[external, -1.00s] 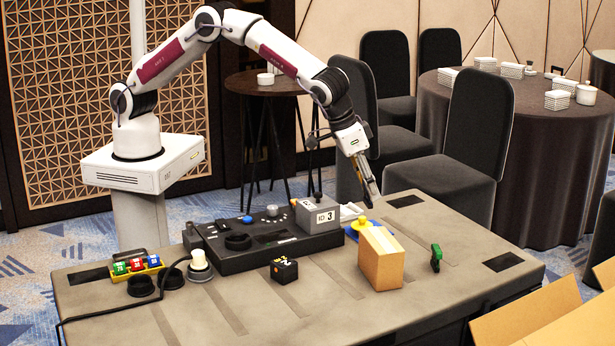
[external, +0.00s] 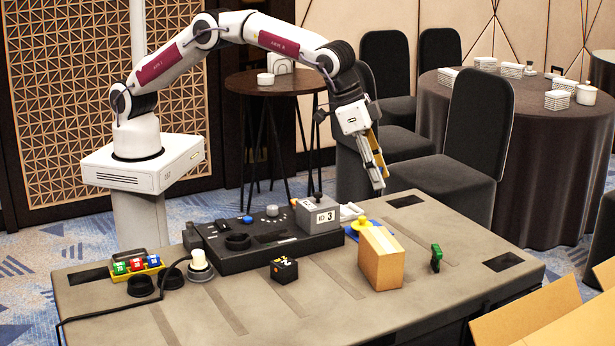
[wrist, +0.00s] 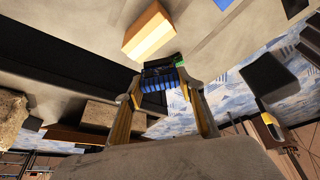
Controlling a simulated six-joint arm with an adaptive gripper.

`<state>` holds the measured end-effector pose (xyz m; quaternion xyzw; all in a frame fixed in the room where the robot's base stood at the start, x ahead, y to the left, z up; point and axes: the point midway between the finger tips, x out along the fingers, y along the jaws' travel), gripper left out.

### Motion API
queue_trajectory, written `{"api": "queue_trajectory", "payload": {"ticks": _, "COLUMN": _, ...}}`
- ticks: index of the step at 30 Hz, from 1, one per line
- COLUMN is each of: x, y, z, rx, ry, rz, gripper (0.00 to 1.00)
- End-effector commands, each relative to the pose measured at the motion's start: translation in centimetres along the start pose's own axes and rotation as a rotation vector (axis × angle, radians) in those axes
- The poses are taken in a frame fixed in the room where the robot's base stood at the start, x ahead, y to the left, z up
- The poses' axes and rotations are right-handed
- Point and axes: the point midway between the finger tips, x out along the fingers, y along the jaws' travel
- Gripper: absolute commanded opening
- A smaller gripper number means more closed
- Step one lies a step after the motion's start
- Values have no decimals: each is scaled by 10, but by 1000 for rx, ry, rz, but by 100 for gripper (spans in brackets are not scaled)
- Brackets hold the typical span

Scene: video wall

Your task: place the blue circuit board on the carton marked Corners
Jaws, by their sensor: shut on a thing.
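My gripper (external: 379,184) hangs above the table's back edge, behind and above a tan carton (external: 381,258). In the wrist view its fingers (wrist: 160,80) close on a small dark piece with a row of blue blocks (wrist: 157,85) and a green bit at its right end.
A black console (external: 262,240) with a grey ID 3 box (external: 318,217) stands left of the carton. A yellow knob (external: 361,226) is behind it, a green part (external: 436,258) to its right, and a black cube (external: 284,270) in front of the console. The table's front right is bare.

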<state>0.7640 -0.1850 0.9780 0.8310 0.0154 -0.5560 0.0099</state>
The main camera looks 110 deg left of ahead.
Motion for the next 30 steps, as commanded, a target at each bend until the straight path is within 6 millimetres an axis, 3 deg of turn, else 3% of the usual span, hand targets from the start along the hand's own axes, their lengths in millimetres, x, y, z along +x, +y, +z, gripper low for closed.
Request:
{"api": "queue_trajectory", "payload": {"ticks": 17, "x": 1, "y": -1, "z": 2, "rx": 35, "ry": -1, "rz": 14, "gripper": 20}}
{"api": "queue_trajectory", "payload": {"ticks": 30, "x": 40, "y": -1, "z": 18, "rx": 34, "ry": -2, "rz": 13, "gripper": 20}}
